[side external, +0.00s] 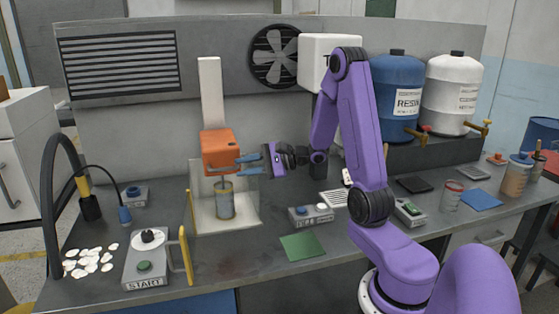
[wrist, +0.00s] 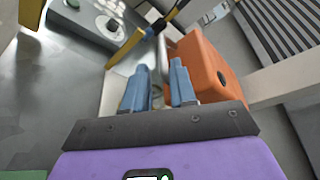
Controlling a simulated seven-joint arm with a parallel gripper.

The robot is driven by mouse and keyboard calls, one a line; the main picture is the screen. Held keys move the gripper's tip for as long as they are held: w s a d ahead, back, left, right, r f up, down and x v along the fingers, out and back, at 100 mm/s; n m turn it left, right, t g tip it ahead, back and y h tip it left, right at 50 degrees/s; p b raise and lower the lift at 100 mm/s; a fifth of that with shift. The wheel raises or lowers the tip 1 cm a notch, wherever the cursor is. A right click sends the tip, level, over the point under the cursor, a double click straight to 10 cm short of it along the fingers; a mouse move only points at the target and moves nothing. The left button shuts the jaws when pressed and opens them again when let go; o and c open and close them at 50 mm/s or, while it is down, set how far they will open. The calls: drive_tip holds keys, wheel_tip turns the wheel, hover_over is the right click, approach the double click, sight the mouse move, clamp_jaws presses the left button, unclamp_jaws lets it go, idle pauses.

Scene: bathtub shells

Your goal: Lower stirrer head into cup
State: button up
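The orange stirrer head (side external: 220,150) is mounted on a pale upright post (side external: 210,90). Whether the stirrer's lower end is inside the cup is hard to tell. My gripper (side external: 239,166) is at the head's lower right side, its blue fingers apart. In the wrist view my gripper (wrist: 159,75) has a gap between its fingers, and a grey bar (wrist: 163,58) beside the orange head (wrist: 200,72) shows in that gap. Contact is unclear.
A START box (side external: 146,268) and yellow handle (side external: 186,255) stand at the front left, near white shells (side external: 88,262). A switch box (side external: 311,216) and green mat (side external: 302,246) lie right of the cup. Blue (side external: 397,100) and white drums stand at the back right.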

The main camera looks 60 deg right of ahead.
drive_tip(key=v, duration=1.1)
drive_tip(key=shift+w, duration=0.1)
drive_tip(key=s+a+f+n+g+y, duration=0.1)
drive_tip(key=s+a+n+g+y, duration=0.1)
drive_tip(key=a+n+g, duration=0.45)
drive_tip(key=s+a+f+n+g+y, duration=0.1)
drive_tip(key=s+a+n+g+y, duration=0.15)
drive_tip(key=a, duration=0.65)
drive_tip(key=s+a+f+n+g+h, duration=0.1)
drive_tip(key=s+a+n+g+h, duration=0.1)
drive_tip(key=s+a+n+h, duration=0.2)
drive_tip(key=s+a+f+n+g+h, duration=0.1)
drive_tip(key=s+a+n+h, duration=0.4)
drive_tip(key=s+n, duration=0.6)
drive_tip(key=n+g+h, duration=0.1)
drive_tip(key=n+h, duration=0.1)
drive_tip(key=n, duration=0.5)
drive_tip(key=shift+s+f+n+g, duration=0.15)
drive_tip(key=shift+f+n+g, duration=0.15)
drive_tip(key=shift+f+n, duration=0.1)
